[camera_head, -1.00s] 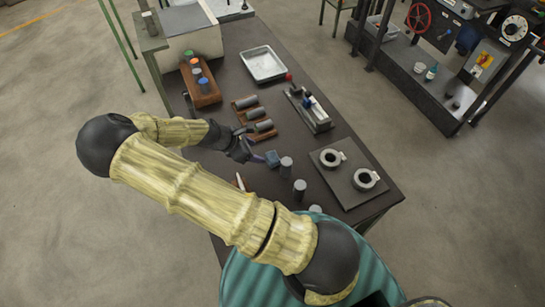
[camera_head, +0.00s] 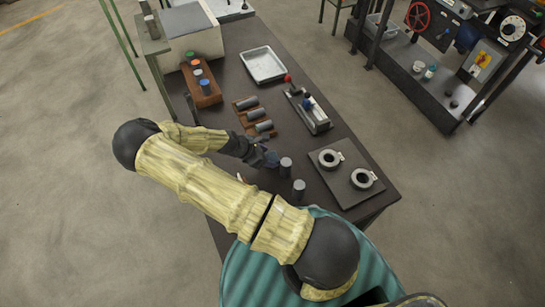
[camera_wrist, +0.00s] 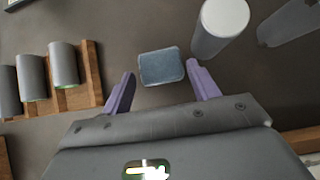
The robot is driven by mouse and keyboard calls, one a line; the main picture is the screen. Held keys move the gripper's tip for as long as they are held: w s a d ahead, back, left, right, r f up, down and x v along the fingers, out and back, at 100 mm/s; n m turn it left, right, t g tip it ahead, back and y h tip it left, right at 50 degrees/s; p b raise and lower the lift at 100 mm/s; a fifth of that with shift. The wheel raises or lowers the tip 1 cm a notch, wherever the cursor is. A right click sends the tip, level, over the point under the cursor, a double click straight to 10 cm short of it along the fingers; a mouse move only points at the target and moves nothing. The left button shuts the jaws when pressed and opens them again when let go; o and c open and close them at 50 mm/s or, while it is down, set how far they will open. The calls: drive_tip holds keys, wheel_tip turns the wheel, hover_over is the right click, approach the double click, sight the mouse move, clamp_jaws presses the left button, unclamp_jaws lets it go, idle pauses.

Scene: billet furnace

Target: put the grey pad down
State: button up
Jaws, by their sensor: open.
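The grey pad is a small blue-grey block; in the wrist view the pad (camera_wrist: 161,66) lies on the dark table top. My gripper (camera_wrist: 160,70) is open, with one purple finger to the left of the pad and one to the right. Narrow gaps show between the pad and both fingers. In the head view the pad (camera_head: 272,159) is partly hidden at the end of my gripper (camera_head: 266,157). It sits just left of a grey upright cylinder (camera_head: 286,167).
The upright cylinder (camera_wrist: 220,28) stands close to the right finger. A wooden rack (camera_wrist: 91,65) with grey cylinders lies left. A plate (camera_head: 348,190) with two rings is on the right, and a white tray (camera_head: 263,65) farther back. Some table between them is bare.

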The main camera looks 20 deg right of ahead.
sight(273, 159)
drive_tip(key=shift+x, duration=1)
drive_tip(key=shift+d+f, duration=0.15)
drive_tip(key=shift+f, duration=0.05)
drive_tip(key=shift+s+r, duration=0.1)
drive_tip(key=shift+s, duration=0.05)
drive_tip(key=c, duration=0.7)
